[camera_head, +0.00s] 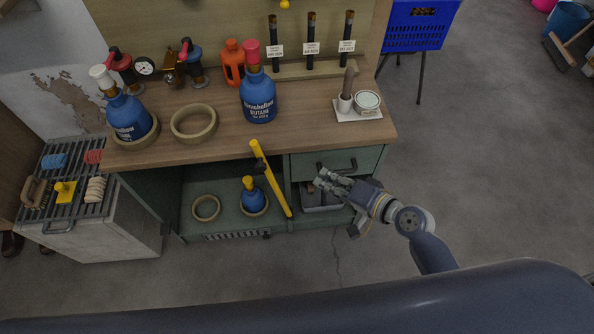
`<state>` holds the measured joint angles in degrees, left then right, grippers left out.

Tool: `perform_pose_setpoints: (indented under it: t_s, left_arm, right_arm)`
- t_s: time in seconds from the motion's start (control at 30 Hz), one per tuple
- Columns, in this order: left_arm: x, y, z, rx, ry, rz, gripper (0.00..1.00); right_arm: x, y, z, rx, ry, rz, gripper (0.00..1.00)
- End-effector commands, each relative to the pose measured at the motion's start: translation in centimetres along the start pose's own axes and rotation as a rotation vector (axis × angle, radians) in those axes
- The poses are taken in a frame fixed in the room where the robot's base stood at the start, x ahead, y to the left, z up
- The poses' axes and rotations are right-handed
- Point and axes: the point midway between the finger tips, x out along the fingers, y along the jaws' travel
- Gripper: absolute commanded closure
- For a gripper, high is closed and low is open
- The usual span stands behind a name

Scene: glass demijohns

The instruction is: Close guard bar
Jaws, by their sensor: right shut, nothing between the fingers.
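The yellow guard bar (272,182) stands tilted in front of the lower open bay of the workbench (245,141). My right gripper (321,180) is shut and empty. It is in front of the drawer side of the bench, to the right of the bar and apart from it in the picture. My left gripper is not in view.
A small blue bottle (253,197) and a ring (206,208) sit in the lower bay. Blue bottles, another ring (194,122) and a small tray (358,115) are on the bench top. A drawer (338,162) is behind my gripper. Open floor lies to the right.

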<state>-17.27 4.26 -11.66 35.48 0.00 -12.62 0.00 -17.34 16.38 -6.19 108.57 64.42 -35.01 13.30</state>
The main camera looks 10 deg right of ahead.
Motion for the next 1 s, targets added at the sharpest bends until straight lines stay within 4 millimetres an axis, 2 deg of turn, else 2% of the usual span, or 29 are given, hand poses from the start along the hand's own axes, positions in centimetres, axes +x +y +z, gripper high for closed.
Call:
perform_pose_setpoints:
  t_s: [0.03,0.1,0.27,0.37,0.77,1.0]
  left_arm:
    - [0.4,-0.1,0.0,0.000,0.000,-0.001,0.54]
    - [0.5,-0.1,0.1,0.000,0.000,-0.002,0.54]
    - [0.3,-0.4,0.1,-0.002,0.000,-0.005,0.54]
    - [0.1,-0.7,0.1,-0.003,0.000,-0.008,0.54]
    - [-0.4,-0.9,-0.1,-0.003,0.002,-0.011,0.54]
    - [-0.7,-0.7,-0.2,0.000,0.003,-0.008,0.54]
  right_arm:
    - [-0.2,-1.6,-0.1,0.006,-0.004,-0.040,1.00]
    - [-0.6,-3.3,-0.2,0.015,-0.011,-0.076,1.00]
    - [-0.3,-4.6,-0.3,0.023,-0.016,-0.103,1.00]
    - [1.0,-4.8,-0.3,0.024,-0.015,-0.104,1.00]
    - [9.1,-5.5,-0.2,0.023,-0.015,-0.101,1.00]
    - [11.3,-5.7,2.1,0.023,-0.015,-0.099,1.00]
